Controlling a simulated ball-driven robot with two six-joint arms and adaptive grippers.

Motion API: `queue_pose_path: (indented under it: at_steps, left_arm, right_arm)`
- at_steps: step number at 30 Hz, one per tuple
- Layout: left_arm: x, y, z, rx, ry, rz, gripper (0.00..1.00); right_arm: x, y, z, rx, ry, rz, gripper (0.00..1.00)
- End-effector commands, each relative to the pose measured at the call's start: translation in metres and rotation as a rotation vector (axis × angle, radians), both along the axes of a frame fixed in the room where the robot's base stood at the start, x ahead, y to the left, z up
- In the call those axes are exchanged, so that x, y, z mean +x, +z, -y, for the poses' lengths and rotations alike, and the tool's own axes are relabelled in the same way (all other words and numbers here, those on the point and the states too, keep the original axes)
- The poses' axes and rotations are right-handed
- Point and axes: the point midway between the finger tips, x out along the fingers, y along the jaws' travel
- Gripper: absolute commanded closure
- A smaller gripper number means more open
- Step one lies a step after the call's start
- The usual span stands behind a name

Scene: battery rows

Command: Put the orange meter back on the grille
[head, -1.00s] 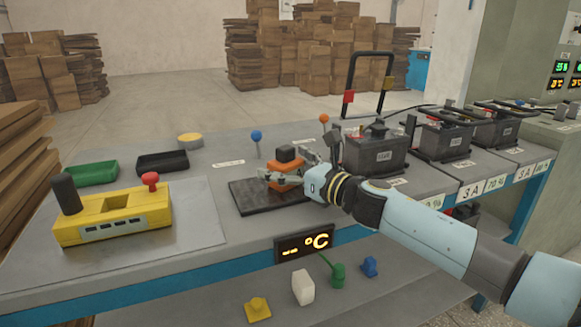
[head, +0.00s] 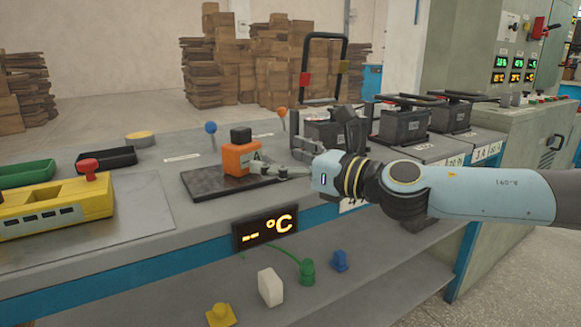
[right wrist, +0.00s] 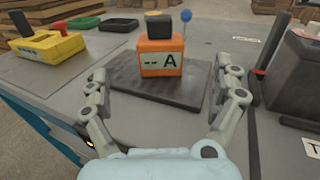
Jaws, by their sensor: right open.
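The orange meter (head: 240,159) with its black top stands upright on the dark grille (head: 200,183), a flat slab on the bench. In the right wrist view the meter (right wrist: 160,58) faces me with a display reading "-- A", and bare grille (right wrist: 125,80) shows around it. My right gripper (head: 268,170) is open at the right side of the meter. In the right wrist view its two fingers are spread wide, in front of the meter, with nothing held between them. My left gripper is not in view.
A yellow tester (head: 60,203) stands at left, with green (head: 25,173) and black (head: 108,157) trays behind. Blue (head: 211,128) and orange (head: 282,112) ball-topped pins rise behind the grille. Batteries (head: 405,124) line the right. Small coloured pieces (head: 270,287) lie on the lower shelf.

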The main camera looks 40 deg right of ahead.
Motion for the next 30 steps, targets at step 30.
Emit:
queue_pose_path:
  at_steps: [30]
  left_arm:
    - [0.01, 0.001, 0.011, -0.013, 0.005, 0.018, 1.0]
  right_arm:
    - [-0.018, 0.0, 0.003, 0.003, 0.003, 0.0, 0.04]
